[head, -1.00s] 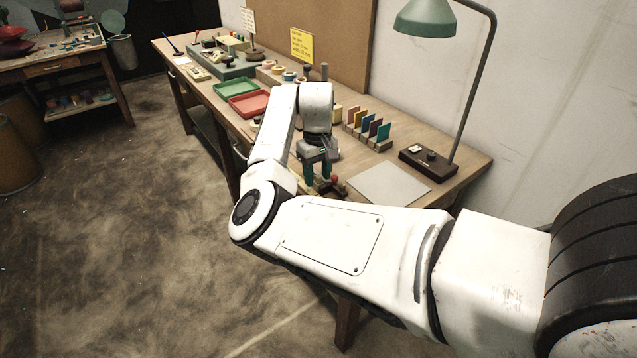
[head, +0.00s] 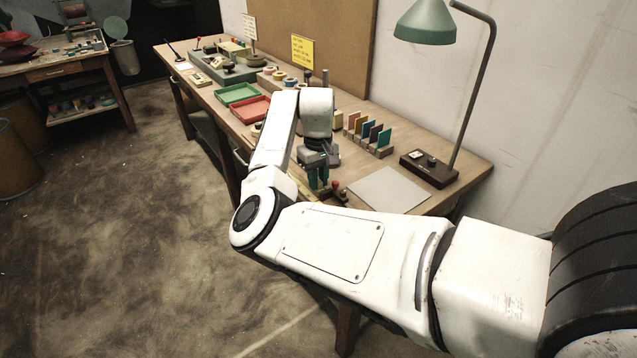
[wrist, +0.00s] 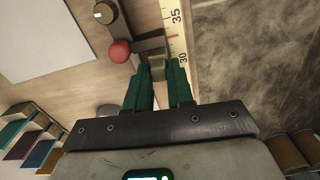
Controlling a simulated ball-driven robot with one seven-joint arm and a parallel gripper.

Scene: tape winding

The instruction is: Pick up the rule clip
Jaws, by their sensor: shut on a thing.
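The rule clip (wrist: 157,68), a small tan-brown block, sits between my green fingertips in the wrist view, at the edge of a pale ruler (wrist: 176,40) with printed numbers. My gripper (wrist: 164,68) is shut on the clip. The fingers partly cover it, and I cannot tell whether it is clear of the surface below. In the head view my gripper (head: 318,187) is low over the near part of the bench, and the clip is too small and hidden to make out there.
A red ball knob (wrist: 120,51) and a brass knob (wrist: 104,13) are close to the clip. A grey sheet (head: 389,190) lies right of my gripper. Coloured cards (head: 368,132) in holders and a lamp (head: 427,25) stand behind. The bench's front edge is close.

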